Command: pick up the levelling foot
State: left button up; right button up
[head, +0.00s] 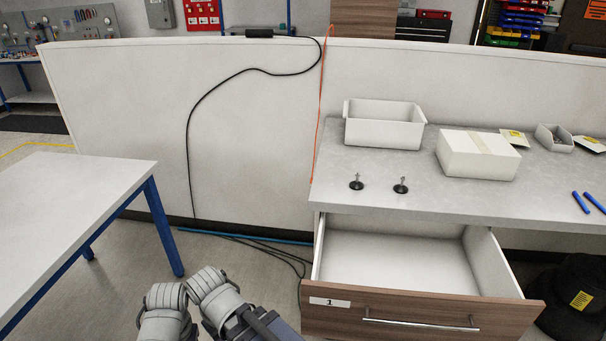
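Two levelling feet stand on the grey worktop (450,197) near its front left, each with a round black base and a thin upright stud. The left levelling foot (356,185) and the right levelling foot (401,188) are a short gap apart, in front of the white bin. Nothing touches them. Links of my own arm show at the bottom, left of the open drawer and well below the feet. No gripper fingertips show in the frame, for either arm.
An open, empty drawer (420,312) labelled 1 juts out below the feet. A white bin (383,132) and a closed white box (478,160) stand behind and right. Blue rods (581,203) lie far right. A separate table (70,190) stands left, with floor between.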

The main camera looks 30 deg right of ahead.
aim_at(356, 184)
jog(key=i+u, duration=0.35)
jog(key=i, duration=0.2)
jog(key=i+z, duration=0.25)
jog(key=i+j+z, duration=0.15)
jog(key=z, duration=0.15)
jog(key=i+j+z, duration=0.1)
jog(key=z, duration=0.4)
jog(key=i+j+z, duration=0.2)
jog(key=z, duration=0.3)
jog(key=i+j+z, duration=0.2)
jog(key=z, duration=0.25)
jog(key=i+j+z, duration=0.1)
jog(key=j+z, duration=0.6)
jog(key=z, duration=0.3)
jog(key=i, duration=0.05)
